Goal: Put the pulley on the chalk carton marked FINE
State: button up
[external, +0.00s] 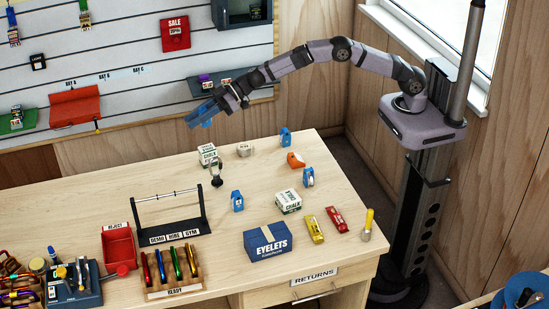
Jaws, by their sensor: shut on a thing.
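My gripper (204,115) is in the air above the back left of the table, pointing down to the left. It is shut on a small blue thing (207,122), partly hidden by the fingers; I cannot tell for sure whether it is the pulley. One white-and-green chalk carton (209,156) stands at the back of the table, below and a little right of my gripper. A second chalk carton (288,201) stands near the table's middle right. The small print is too fine to tell which is marked FINE.
A grey metal item (216,172) stands close in front of the back carton. Blue devices (237,200) and an orange one (295,160) stand around the table. A black rack (172,217), a blue EYELETS box (267,243) and a red REJECT bin (118,246) are nearer the front.

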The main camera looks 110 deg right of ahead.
jog(key=shift+w+r+m+h, duration=0.2)
jog(key=shift+r+m+h, duration=0.2)
jog(key=shift+r, duration=0.05)
jog(key=shift+d+f+m+h, duration=0.1)
jog(key=shift+m+h, duration=0.4)
jog(key=shift+h, duration=0.2)
jog(key=b, duration=0.4)
send_over(208, 156)
jog(key=w+d, duration=0.3)
notch_tip(208, 156, down, 10)
jog(key=shift+w+a, duration=0.15)
jog(key=shift+a, duration=0.05)
